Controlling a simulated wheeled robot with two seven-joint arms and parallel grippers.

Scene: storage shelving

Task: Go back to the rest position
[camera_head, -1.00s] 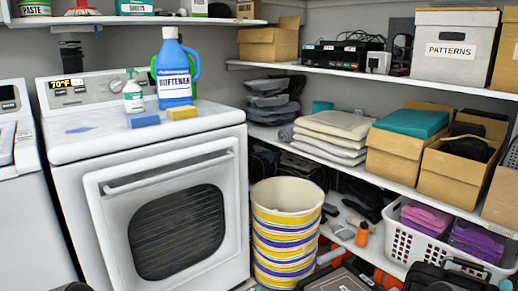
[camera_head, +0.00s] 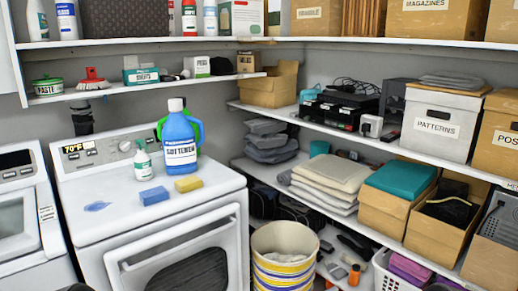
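Neither of my grippers shows in the head view. Only small dark rounded shapes show at the bottom edge, and I cannot tell what they are. A white dryer (camera_head: 112,210) stands at the left. On its top are a blue softener bottle (camera_head: 180,152), a small white-and-green spray bottle (camera_head: 142,160), a blue sponge (camera_head: 154,195) and a yellow sponge (camera_head: 189,183). Nothing is seen held.
A striped bucket (camera_head: 284,256) stands on the floor to the right of the dryer. Wall shelves (camera_head: 262,110) run along the back and right with boxes, including a patterns box (camera_head: 440,122), and folded cloths (camera_head: 329,178). A white basket (camera_head: 397,278) is at lower right.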

